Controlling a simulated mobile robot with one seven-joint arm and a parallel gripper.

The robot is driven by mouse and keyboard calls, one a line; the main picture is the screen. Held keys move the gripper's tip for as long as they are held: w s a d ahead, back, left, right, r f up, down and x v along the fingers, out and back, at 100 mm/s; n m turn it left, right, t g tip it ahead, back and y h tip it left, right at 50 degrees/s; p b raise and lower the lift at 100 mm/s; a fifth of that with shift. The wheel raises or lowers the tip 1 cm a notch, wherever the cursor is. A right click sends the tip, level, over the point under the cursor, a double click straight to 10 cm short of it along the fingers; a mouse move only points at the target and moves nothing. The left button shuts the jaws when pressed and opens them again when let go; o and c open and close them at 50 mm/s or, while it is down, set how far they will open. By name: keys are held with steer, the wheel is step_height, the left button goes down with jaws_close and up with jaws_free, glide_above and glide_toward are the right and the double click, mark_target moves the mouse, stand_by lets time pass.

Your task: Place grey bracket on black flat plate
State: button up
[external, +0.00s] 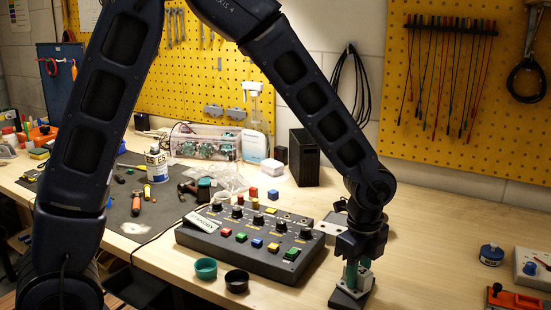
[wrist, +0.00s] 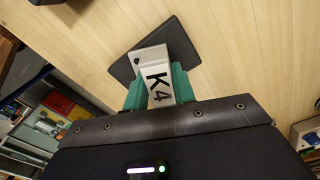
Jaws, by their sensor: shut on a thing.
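The grey bracket (wrist: 150,60), marked K4, is between the green fingers of my gripper (wrist: 157,84) in the wrist view. The gripper is shut on it. The far end of the bracket overlaps the black flat plate (wrist: 183,38), which lies on the wooden bench. In the external view my gripper (external: 357,274) points down over the black plate (external: 343,300) near the front of the bench, and a small part of the bracket (external: 366,283) shows by the fingers. I cannot tell whether the bracket touches the plate.
A dark control box (external: 250,240) with coloured buttons stands left of my gripper. The bench between gripper and jar is clear.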

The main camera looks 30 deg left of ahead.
steer(key=o, duration=1)
steer(key=shift+f, duration=0.1)
step_height(320, 180, up, 12)
steer(key=a+r+n+t, duration=0.1)
steer(key=a+r+n, duration=0.5)
steer(key=a, duration=0.6)
steer(key=s+a+r+n+t, duration=0.1)
steer(key=s+a+r+n, duration=0.2)
steer(key=s+a+n, duration=0.2)
steer(key=s+a+r+n+t, duration=0.1)
steer(key=s+a+n, duration=0.5)
steer(key=a, duration=0.6)
steer(key=s+a+r+n+t, duration=0.1)
steer(key=s+a+r+n, duration=0.3)
steer(key=a, duration=0.5)
steer(key=shift+s+a+r+n+t, duration=0.25)
steer(key=shift+s+r+n+t, duration=0.05)
steer(key=shift+s+n, duration=0.45)
